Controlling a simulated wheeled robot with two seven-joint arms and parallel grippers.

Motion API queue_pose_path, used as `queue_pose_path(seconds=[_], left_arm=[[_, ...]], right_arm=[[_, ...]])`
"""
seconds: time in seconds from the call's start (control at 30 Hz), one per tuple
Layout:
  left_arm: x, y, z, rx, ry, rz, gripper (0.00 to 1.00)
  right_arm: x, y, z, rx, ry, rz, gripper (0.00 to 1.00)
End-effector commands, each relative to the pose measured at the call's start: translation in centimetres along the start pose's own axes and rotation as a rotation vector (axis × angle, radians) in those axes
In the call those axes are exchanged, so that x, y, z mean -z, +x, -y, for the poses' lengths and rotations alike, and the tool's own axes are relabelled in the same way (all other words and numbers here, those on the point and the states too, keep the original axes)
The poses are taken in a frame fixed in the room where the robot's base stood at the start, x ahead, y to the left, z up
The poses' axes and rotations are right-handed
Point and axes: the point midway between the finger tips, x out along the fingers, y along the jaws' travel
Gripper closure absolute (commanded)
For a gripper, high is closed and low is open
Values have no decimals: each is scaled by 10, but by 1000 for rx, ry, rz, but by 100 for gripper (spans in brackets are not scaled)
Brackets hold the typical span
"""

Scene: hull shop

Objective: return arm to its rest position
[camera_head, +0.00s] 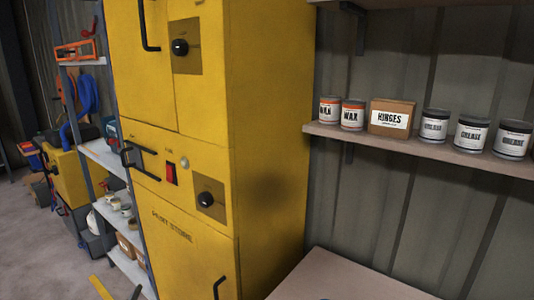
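Neither of my grippers shows in the head view, and no arm of mine can be made out. A tall yellow cabinet (272,130) lettered "PAINT STORE" fills the middle. Its visible doors look shut. It has black handles, round black knobs and a red switch (171,173) on its front.
A wooden wall shelf (420,150) at the right holds wax tins (352,114), a hinges box (391,118) and grease tins (473,133). A pale bench top (345,280) lies below. A loaded metal rack (105,155) stands left of the cabinet. Floor (40,250) at far left is open.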

Motion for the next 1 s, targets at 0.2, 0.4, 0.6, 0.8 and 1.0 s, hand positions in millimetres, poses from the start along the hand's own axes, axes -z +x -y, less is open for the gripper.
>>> queue_pose_path(seconds=[0.2, 0.4, 0.6, 0.8, 1.0], left_arm=[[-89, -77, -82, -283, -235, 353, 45], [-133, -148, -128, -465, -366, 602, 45], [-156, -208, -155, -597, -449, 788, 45], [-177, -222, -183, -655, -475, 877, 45], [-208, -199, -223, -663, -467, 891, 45]], right_arm=[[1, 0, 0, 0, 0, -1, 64], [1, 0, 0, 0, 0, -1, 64], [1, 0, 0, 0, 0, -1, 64], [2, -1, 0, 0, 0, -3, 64], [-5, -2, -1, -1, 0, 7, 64]])
